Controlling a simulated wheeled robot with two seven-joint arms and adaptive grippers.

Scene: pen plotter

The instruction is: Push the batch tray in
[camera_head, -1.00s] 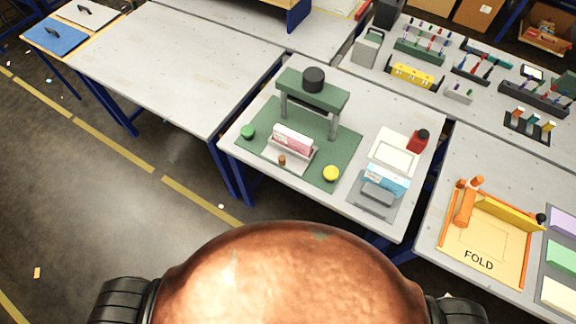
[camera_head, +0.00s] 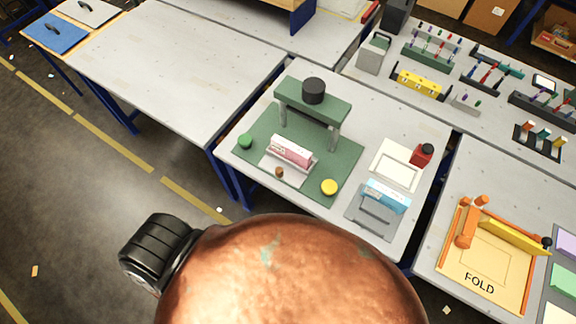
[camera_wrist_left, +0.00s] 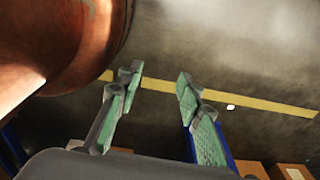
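A low grey-white tray (camera_head: 268,164) holding a pink-and-white block (camera_head: 291,152) sits on the green mat (camera_head: 342,168), in front of a green press frame (camera_head: 333,103) with a black round knob on top. I cannot tell for certain whether this is the batch tray. A second, grey tray (camera_head: 374,217) with a blue-and-white block (camera_head: 385,196) lies at the table's front right. My left gripper (camera_wrist_left: 158,88) is open and empty in the left wrist view, with bare floor and a yellow line beyond its green-padded fingers. Neither gripper shows in the head view.
A green knob (camera_head: 245,140), a yellow knob (camera_head: 329,187) and a small brown peg stand on the mat. A white frame (camera_head: 396,166) and red bottle (camera_head: 422,154) are to the right. An orange fold fixture (camera_head: 488,262) is farther right.

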